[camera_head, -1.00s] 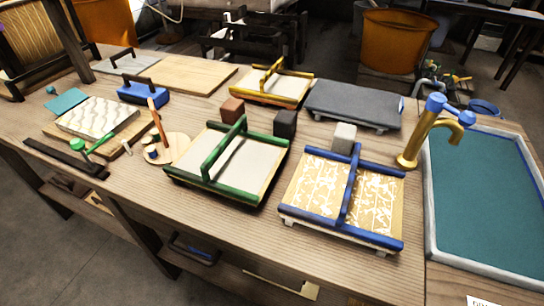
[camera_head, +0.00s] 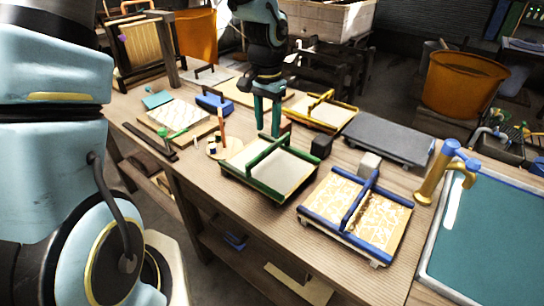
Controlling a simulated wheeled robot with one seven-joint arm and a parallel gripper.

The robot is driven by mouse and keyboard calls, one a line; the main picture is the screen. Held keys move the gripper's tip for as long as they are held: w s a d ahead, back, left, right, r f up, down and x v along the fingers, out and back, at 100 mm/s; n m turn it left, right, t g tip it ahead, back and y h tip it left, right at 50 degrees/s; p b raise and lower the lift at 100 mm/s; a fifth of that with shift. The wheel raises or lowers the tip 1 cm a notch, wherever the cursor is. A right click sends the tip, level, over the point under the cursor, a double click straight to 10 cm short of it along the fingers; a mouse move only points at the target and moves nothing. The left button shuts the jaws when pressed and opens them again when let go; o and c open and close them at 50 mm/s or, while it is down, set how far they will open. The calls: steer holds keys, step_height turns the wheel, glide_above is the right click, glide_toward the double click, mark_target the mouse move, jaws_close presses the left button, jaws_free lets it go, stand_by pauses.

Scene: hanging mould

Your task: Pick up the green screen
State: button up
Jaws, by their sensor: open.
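The green screen (camera_head: 288,171) lies flat on the wooden table near the middle of the head view. It is a shallow tray-like frame with green edges, a pale panel and a raised green bar across it. My gripper (camera_head: 268,131) points down just behind the screen's far left edge. Its two teal fingers are apart with nothing seen between them. They overlap the far end of the screen in the picture, and I cannot tell whether they touch it. My arm comes in from above and hides part of the table behind.
A blue screen (camera_head: 387,230) with a patterned panel lies to the right, and a yellow screen (camera_head: 337,117) behind. A dark block (camera_head: 321,146) and a grey slab (camera_head: 389,140) stand close by. A gold tap (camera_head: 436,180) and teal basin (camera_head: 490,245) are at the right.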

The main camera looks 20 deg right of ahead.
mark_target(269, 147)
step_height(269, 147, down, 5)
steer(key=shift+d+r, duration=0.1)
steer(key=shift+r, duration=0.05)
steer(key=shift+w+d+f+p, duration=0.15)
steer(key=shift+f+p, duration=0.3)
steer(key=shift+f, duration=0.45)
steer(key=shift+w+f+p, duration=0.15)
steer(key=shift+f+p, duration=0.25)
steer(key=shift+f, duration=0.55)
steer(key=shift+w+d+f+p, duration=0.15)
steer(key=shift+f+p, duration=0.3)
steer(key=shift+f, duration=0.45)
jaws_close()
